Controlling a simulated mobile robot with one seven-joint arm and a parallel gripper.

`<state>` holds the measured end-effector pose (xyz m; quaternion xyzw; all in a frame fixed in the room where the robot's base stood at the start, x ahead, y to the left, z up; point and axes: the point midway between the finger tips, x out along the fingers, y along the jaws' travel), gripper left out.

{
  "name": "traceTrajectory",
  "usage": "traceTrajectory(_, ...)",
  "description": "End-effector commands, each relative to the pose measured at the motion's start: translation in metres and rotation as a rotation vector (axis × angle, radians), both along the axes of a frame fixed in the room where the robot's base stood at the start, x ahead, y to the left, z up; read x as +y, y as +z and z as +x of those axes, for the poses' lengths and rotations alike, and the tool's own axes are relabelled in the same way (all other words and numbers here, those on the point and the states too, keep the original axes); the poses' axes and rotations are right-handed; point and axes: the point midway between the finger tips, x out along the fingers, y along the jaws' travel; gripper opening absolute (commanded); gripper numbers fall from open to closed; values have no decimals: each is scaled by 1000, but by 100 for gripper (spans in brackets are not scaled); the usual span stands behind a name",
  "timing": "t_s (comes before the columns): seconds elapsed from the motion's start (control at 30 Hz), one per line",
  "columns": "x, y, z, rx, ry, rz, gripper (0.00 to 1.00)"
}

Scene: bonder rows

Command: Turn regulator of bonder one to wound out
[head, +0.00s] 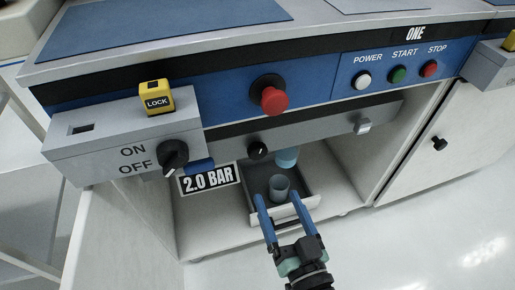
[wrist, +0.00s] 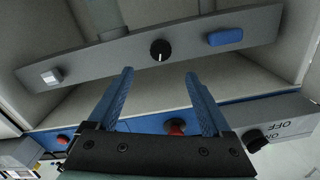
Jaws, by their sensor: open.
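Bonder ONE (head: 414,33) fills the head view. A small black knob, which looks like the regulator (head: 258,150), sits on the grey strip below the blue panel. In the wrist view the regulator (wrist: 160,50) is ahead of the fingers, near the middle, with a small white mark pointing down in that picture. A plate reading 2.0 BAR (head: 208,181) is below and left of it in the head view. My gripper (head: 276,198) is open and empty, in front of and below the regulator, apart from it. Its blue fingers also show in the wrist view (wrist: 159,74).
A grey box with a black ON/OFF knob (head: 173,155) and yellow LOCK block (head: 156,97) juts out left. A red button (head: 270,95) is above the regulator. Below stands a grey tray (head: 303,203) with a cup (head: 279,186). Another blue part (head: 287,157) hangs above the cup.

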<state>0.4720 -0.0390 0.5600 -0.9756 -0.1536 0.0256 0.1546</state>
Motion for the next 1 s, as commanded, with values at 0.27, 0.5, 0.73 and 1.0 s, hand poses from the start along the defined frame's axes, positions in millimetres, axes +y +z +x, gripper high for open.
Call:
traceTrajectory(0.27, 17, 3, 49, -7, 4, 0, 84)
traceTrajectory(0.5, 31, 2, 92, -4, 4, 0, 84)
traceTrajectory(0.73, 38, 1, 114, -2, 1, 1, 84)
traceTrajectory(1.0, 39, 2, 118, -2, 1, 1, 84)
